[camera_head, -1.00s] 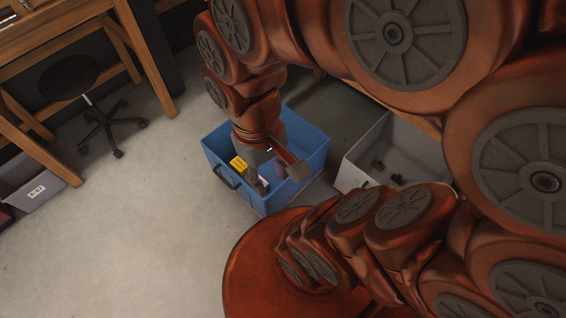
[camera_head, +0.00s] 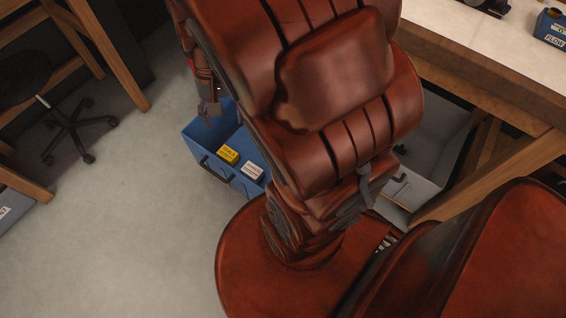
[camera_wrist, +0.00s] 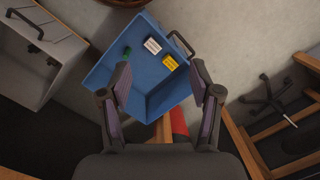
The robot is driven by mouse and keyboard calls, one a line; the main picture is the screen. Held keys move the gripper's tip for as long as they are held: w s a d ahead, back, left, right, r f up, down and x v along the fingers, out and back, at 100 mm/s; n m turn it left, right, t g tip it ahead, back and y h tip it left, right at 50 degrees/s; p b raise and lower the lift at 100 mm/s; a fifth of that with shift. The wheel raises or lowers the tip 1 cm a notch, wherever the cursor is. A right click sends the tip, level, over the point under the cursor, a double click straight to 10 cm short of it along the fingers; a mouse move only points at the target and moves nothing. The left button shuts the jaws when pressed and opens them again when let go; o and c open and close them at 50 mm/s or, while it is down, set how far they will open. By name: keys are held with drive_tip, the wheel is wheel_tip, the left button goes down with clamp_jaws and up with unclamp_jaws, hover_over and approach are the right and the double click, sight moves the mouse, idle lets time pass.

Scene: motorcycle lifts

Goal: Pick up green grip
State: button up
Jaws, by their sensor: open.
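The green grip (camera_wrist: 127,50) shows in the wrist view as a small dark green piece inside the blue bin (camera_wrist: 158,80), near its left wall. It is hidden in the head view, where my arm covers part of the blue bin (camera_head: 205,136). My gripper (camera_wrist: 160,78) is open and empty, with its two fingers spread above the bin and apart from the grip. In the head view my gripper (camera_head: 210,108) shows only in part, over the bin's far left side.
A yellow box (camera_wrist: 169,63) and a white box (camera_wrist: 152,45) are in the blue bin, right of the grip. A grey bin (camera_wrist: 25,65) stands beside it. A wooden table (camera_head: 470,70) is at right. A stool (camera_head: 68,125) stands at left on open floor.

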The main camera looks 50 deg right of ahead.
drive_tip(key=w+d+f+m+b, duration=0.2)
drive_tip(key=d+f+m+b, duration=0.2)
drive_tip(key=f, duration=1.3)
drive_tip(key=w+d+f+m+b, duration=0.1)
drive_tip(key=d+f+m+b, duration=0.3)
drive_tip(key=d+f+b, duration=0.6)
drive_tip(key=w+d+f+m+h+b, duration=0.1)
drive_tip(key=d+f+m+b, duration=0.3)
drive_tip(key=f, duration=2)
drive_tip(key=shift+w+d+f+t+b, duration=0.2)
drive_tip(key=shift+d+b, duration=0.45)
drive_tip(key=shift+d, duration=0.7)
drive_tip(key=shift+w+d+t+b, duration=0.1)
drive_tip(key=shift+w+d+b, duration=0.45)
drive_tip(key=shift+d, duration=0.85)
drive_tip(key=shift+w+d+f+t+b, duration=0.1)
drive_tip(key=shift+d+b, duration=0.7)
drive_tip(key=shift+d, duration=0.55)
drive_tip(key=shift+s+d+f+m, duration=0.15)
drive_tip(key=shift+f+m, duration=0.15)
drive_tip(key=shift+f, duration=0.35)
drive_tip(key=shift+f+b, duration=1.65)
drive_tip(key=shift+f, duration=2)
drive_tip(key=shift+c, duration=0.2)
clamp_jaws()
